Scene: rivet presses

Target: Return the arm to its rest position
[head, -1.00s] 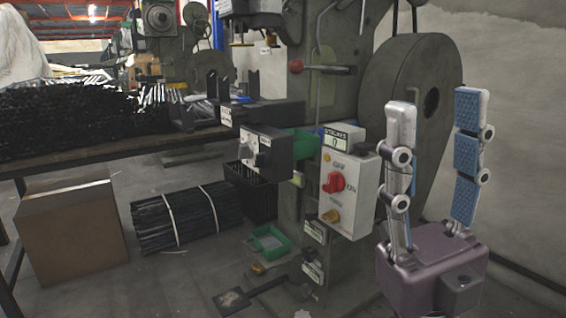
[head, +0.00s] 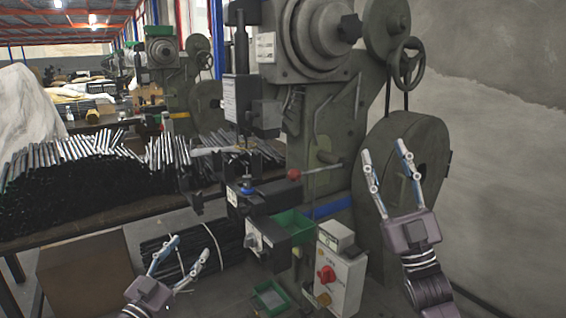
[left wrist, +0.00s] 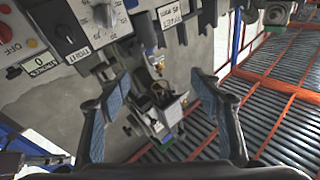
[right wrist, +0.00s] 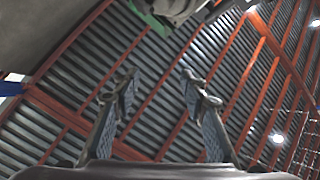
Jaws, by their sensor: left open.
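My left gripper (head: 191,234) is low at the left of the head view, open and empty, in front of the bundle of black rods and the press. In the left wrist view its two blue-padded fingers (left wrist: 158,78) stand apart, with press parts seen beyond them. My right gripper (head: 383,149) is at the right, open and empty, pointing up in front of the press's big flywheel (head: 425,150). In the right wrist view its fingers (right wrist: 160,76) stand apart with only the ceiling behind them.
The rivet press (head: 335,100) fills the middle, with a control box with a red knob (head: 340,280) low in front. A green bin (head: 293,227) sits beside it. A table with piled rods (head: 80,185) and a cardboard box (head: 85,275) are at left.

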